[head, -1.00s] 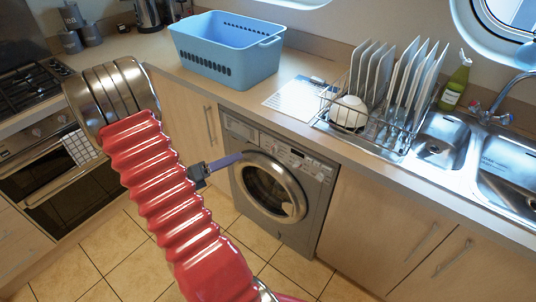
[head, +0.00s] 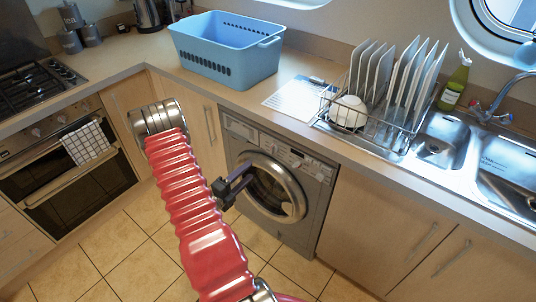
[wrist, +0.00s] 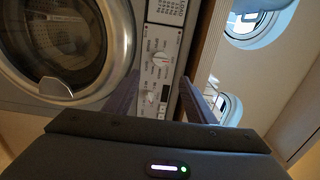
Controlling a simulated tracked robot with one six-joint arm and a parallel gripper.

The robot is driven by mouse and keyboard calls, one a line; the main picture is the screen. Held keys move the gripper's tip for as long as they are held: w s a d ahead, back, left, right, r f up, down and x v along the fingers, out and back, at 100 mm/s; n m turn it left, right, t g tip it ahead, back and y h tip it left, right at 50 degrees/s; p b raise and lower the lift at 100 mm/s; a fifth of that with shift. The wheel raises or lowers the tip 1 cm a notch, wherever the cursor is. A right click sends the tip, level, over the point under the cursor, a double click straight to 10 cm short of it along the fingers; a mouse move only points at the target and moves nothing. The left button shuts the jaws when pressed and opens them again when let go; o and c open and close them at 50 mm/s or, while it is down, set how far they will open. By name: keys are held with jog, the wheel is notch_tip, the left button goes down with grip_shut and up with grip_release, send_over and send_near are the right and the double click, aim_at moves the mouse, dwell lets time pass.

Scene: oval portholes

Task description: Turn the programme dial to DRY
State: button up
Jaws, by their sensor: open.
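The grey washing machine (head: 283,200) stands under the worktop, its round door closed. My gripper (head: 246,175) is open in front of the machine's door, below the panel. In the wrist view my gripper's (wrist: 160,98) two dark fingers stand apart, with the panel visible between them and the dial beyond their tips. Nothing is held.
The worktop above carries a blue basket (head: 225,60), a dish rack (head: 370,115) with plates, and a green bottle (head: 454,85) by the sink (head: 505,165). An oven (head: 70,165) with a towel is at the left. Open tiled floor lies in front of the machine.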

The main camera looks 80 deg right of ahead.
aim_at(271, 151)
jog(key=shift+d, duration=0.1)
jog(key=x, duration=1.3)
jog(key=shift+s+d, duration=0.25)
jog(key=shift+c, duration=0.3)
jog(key=c, duration=1)
